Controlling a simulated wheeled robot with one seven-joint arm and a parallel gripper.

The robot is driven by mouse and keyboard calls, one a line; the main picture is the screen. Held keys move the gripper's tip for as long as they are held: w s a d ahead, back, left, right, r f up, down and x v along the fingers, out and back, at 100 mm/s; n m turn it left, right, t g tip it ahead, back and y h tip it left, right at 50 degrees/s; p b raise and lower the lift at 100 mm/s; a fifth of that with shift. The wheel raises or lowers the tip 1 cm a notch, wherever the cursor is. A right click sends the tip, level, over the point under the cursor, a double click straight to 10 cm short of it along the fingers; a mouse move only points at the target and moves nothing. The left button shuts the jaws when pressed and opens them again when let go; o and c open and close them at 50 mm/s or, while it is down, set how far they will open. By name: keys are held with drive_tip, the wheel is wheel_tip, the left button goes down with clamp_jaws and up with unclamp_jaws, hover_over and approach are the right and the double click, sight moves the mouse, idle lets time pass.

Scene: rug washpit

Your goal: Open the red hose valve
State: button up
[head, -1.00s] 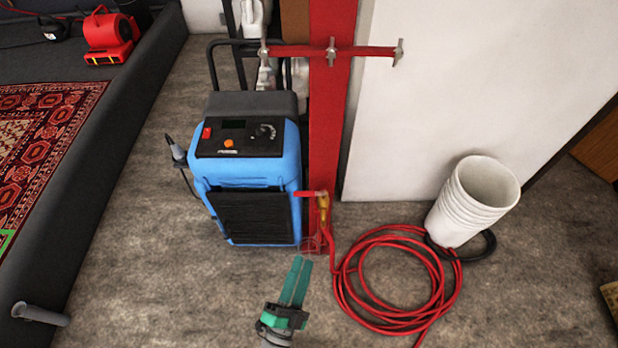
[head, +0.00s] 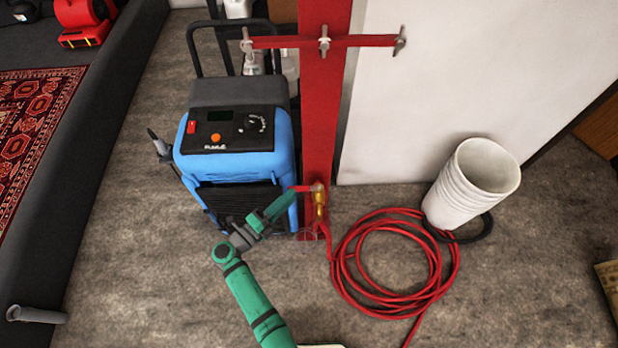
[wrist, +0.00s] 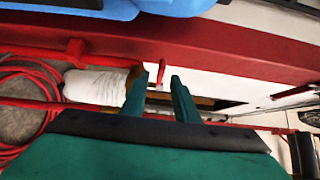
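The red hose valve (head: 320,203) has a brass body low on the red post. Its red lever (head: 303,189) sticks out to the left, roughly level, in the head view. My gripper (head: 284,203) is just left of the valve and close below the lever; contact cannot be told. In the wrist view my gripper (wrist: 158,77) has its two green fingers apart. A small red bar (wrist: 161,71) shows between the fingertips there, probably the lever.
A blue machine (head: 235,160) stands close behind and left of my gripper. The red post (head: 322,110) carries a crossbar with taps. A coiled red hose (head: 435,265) and white buckets (head: 470,185) are to the right. The floor in front is partly clear.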

sight(298, 186)
drive_tip(key=x, duration=0.8)
drive_tip(key=shift+w+d, duration=0.2)
drive_tip(key=shift+w, duration=0.1)
drive_tip(key=shift+w+d, duration=0.1)
drive_tip(key=shift+w, duration=0.2)
drive_tip(key=shift+s+d, duration=0.1)
drive_tip(key=shift+d, duration=0.05)
clamp_jaws()
drive_tip(key=shift+s+a+y, duration=0.1)
drive_tip(key=shift+a+y, duration=0.2)
drive_tip(key=shift+a, duration=0.25)
drive_tip(key=shift+d, duration=0.1)
drive_tip(key=shift+d, duration=0.1)
drive_tip(key=shift+n+t, duration=0.3)
